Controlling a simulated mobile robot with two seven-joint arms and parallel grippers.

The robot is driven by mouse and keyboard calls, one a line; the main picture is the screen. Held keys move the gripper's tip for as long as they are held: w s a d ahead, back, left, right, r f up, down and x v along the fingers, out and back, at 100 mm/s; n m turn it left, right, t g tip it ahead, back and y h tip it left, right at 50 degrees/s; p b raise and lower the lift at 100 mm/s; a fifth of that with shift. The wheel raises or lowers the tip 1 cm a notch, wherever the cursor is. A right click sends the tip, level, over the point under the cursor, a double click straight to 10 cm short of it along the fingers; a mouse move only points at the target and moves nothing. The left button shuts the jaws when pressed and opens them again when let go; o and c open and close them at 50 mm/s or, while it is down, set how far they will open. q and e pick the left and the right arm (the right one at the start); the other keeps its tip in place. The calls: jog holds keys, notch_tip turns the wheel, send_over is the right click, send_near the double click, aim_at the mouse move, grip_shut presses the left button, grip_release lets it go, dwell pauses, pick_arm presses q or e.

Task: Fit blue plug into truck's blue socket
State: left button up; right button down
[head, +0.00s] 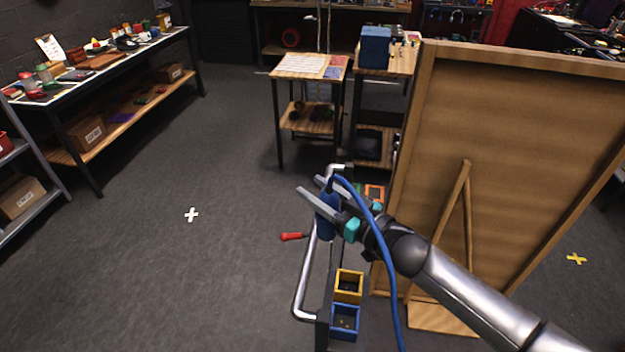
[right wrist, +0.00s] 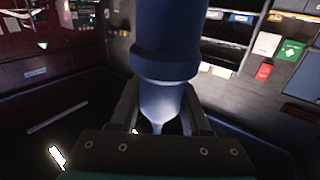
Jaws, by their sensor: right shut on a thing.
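My right gripper (head: 316,190) is shut on the blue plug (head: 326,224), above the truck. The plug hangs below the fingers, and a blue cable (head: 381,238) loops over my wrist and down. In the right wrist view the plug (right wrist: 170,40) stands large between the two fingers; its far end is out of the picture. The plug is apart from the blue socket. My left gripper is not in view.
A big wooden board (head: 510,130) on a prop stands close on the right, behind my right arm. A red-handled lever (head: 291,237) sticks out left of the truck. Small wooden tables (head: 300,72) stand beyond. The floor to the left is clear.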

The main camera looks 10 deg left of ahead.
jog(key=shift+s+d+p, duration=0.35)
jog(key=shift+s+d, duration=0.4)
jog(key=shift+s, duration=0.2)
jog(key=shift+s+d+p, duration=0.35)
jog(key=shift+s+d, duration=0.35)
jog(key=shift+s, duration=0.25)
jog(key=shift+s+d, duration=1.6)
jog(key=shift+s, duration=0.5)
notch_tip(320, 180, down, 24)
jog(key=b, duration=2)
jog(key=shift+r+b, duration=0.15)
jog(key=shift+b, duration=0.25)
jog(key=shift+f+b, duration=0.35)
jog(key=shift+f, duration=0.25)
jog(key=shift+c, duration=1.4)
grip_release()
jog(key=shift+s+f, duration=0.1)
